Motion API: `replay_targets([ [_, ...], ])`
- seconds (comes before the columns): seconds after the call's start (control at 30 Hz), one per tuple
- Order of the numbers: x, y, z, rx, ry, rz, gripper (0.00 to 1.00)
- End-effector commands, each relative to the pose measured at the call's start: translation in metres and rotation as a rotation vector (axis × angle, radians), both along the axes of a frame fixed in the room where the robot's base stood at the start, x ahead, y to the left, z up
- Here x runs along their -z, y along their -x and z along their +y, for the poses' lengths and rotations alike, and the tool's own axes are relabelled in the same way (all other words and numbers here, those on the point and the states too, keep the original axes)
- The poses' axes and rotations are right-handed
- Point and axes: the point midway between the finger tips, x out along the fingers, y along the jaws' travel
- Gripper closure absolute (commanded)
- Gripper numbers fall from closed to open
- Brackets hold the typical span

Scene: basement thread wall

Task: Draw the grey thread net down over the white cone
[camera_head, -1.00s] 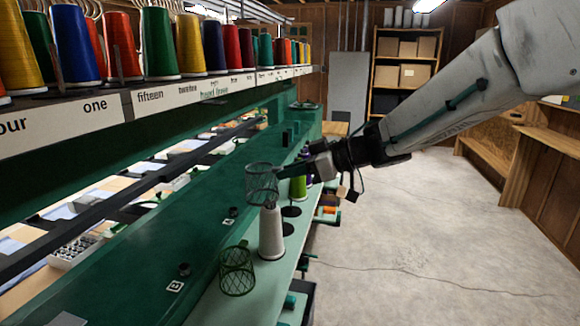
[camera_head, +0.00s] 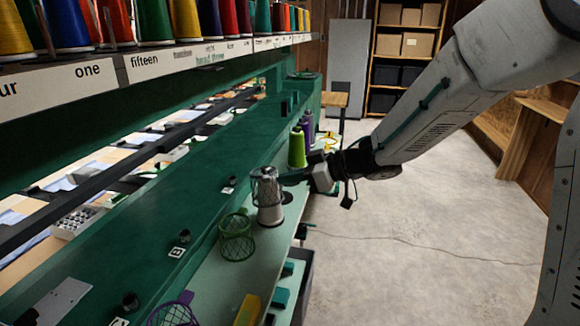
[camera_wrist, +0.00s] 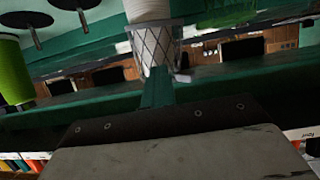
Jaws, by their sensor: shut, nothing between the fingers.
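The white cone (camera_head: 270,214) stands upright on the pale green shelf; it also shows in the wrist view (camera_wrist: 147,10). The grey thread net (camera_head: 265,184) is around the cone's upper part, with the bare white lower part showing below it. In the wrist view the net's mesh (camera_wrist: 154,46) surrounds the cone just beyond my fingertips. My gripper (camera_head: 286,180) reaches in from the right at the net's side. Its fingers (camera_wrist: 157,88) are shut. Whether the fingertips touch the net's rim is not clear.
An empty green net (camera_head: 237,238) stands on the shelf in front of the cone. A purple net (camera_head: 172,313) is nearer. A lime green cone (camera_head: 297,148) and purple cones stand behind. The floor at the right is clear.

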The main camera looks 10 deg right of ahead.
Motion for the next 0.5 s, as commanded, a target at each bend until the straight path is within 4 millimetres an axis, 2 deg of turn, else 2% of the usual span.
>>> replay_targets([
  [0.3,0.032,0.0,0.0,0.0,0.0,0.002,1.0],
  [0.5,0.046,0.0,0.0,-0.001,0.0,0.0,1.0],
])
